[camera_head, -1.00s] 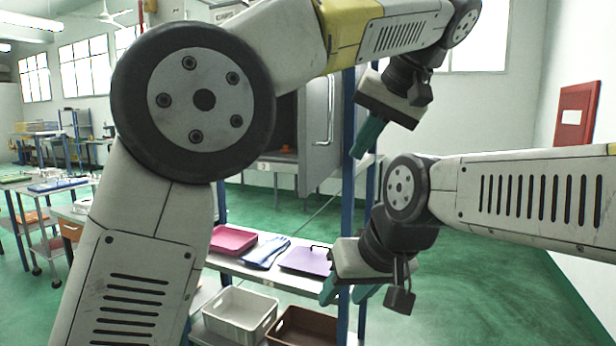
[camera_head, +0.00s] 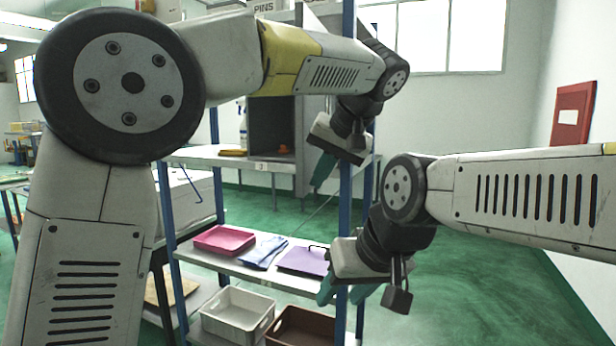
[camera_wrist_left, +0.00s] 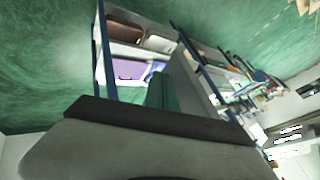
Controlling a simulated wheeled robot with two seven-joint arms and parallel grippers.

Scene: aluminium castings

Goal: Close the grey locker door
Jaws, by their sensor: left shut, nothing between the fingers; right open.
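The grey locker (camera_head: 270,125) stands on the upper shelf of the blue-posted rack, its dark inside showing. Its grey door (camera_head: 307,150) stands open at the right side of the opening, seen at a steep angle. My left arm covers the locker's upper part and some of the door; the handle is hidden now. My left gripper (camera_head: 322,172) is shut and empty, pointing down in front of the door's right part; I cannot tell whether it touches. Its teal fingers (camera_wrist_left: 161,90) also show in the left wrist view. My right gripper (camera_head: 343,294) is open and empty, lower, by the rack's front right post.
The middle shelf holds a pink tray (camera_head: 223,239), blue cloth (camera_head: 264,252) and purple tray (camera_head: 303,261). A white bin (camera_head: 237,313) and a brown bin (camera_head: 300,328) are below. A blue post (camera_head: 345,215) stands close to both grippers. Floor right of the rack is clear.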

